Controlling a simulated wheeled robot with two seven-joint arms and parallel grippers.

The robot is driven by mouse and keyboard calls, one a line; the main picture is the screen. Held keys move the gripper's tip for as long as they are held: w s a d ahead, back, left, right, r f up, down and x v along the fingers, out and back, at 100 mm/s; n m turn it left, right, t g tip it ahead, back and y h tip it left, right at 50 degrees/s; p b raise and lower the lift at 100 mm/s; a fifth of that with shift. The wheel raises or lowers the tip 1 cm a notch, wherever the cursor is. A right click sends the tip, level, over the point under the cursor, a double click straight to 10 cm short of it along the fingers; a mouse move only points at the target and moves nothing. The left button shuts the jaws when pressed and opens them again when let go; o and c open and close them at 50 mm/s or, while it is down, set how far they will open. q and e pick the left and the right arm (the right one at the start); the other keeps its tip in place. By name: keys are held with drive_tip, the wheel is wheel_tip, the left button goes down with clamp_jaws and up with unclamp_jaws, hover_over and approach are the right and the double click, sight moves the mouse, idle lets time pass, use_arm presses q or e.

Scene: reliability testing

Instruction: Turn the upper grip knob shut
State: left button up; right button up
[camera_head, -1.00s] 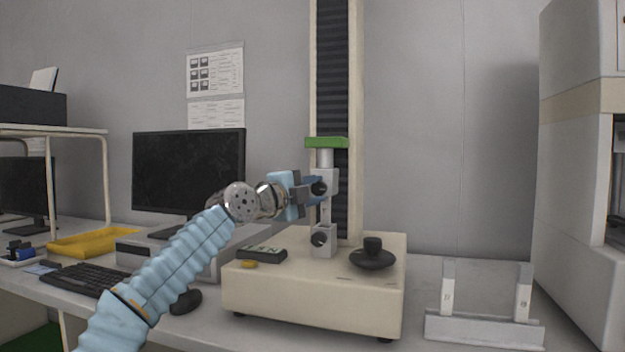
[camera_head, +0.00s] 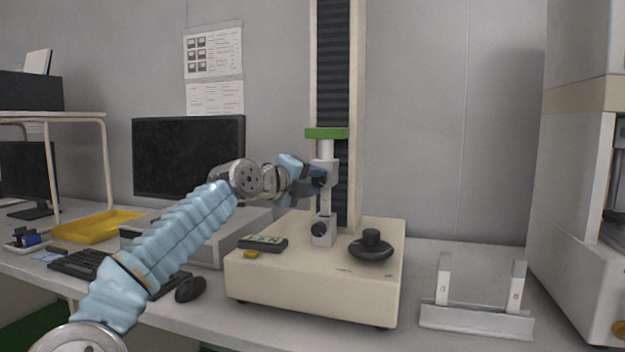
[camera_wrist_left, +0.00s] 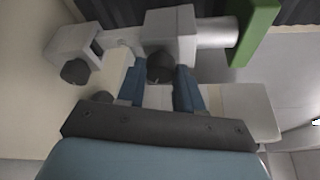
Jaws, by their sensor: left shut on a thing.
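The testing machine has a grey upper grip (camera_head: 327,172) below a green block (camera_head: 326,133), and a grey lower grip (camera_head: 326,236) on its beige base. The upper grip knob (camera_wrist_left: 160,67) is dark and round; in the head view my gripper mostly covers it. My left gripper (camera_head: 318,178) comes in from the left and is shut on this knob, with its blue fingers on either side of it in the left wrist view (camera_wrist_left: 162,82). The lower grip's dark knob (camera_head: 319,229) is free. A pale strip (camera_head: 325,203) runs between the grips. My right gripper is out of view.
A black round knob (camera_head: 371,245), a handset (camera_head: 263,243) and a small yellow piece (camera_head: 251,254) are on the base (camera_head: 315,290). A monitor (camera_head: 188,157) stands behind my left arm. A grey bracket (camera_head: 477,318) stands at right on the desk.

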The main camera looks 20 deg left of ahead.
use_arm(q)
drive_tip(key=shift+f, duration=0.1)
drive_tip(key=o, duration=1)
drive_tip(key=shift+o, duration=0.2)
drive_tip(key=shift+s+a+b, duration=0.2)
drive_tip(key=shift+s+b, duration=0.1)
drive_tip(key=shift+s, duration=0.05)
drive_tip(key=b+v, duration=0.6)
drive_tip(key=v, duration=0.7)
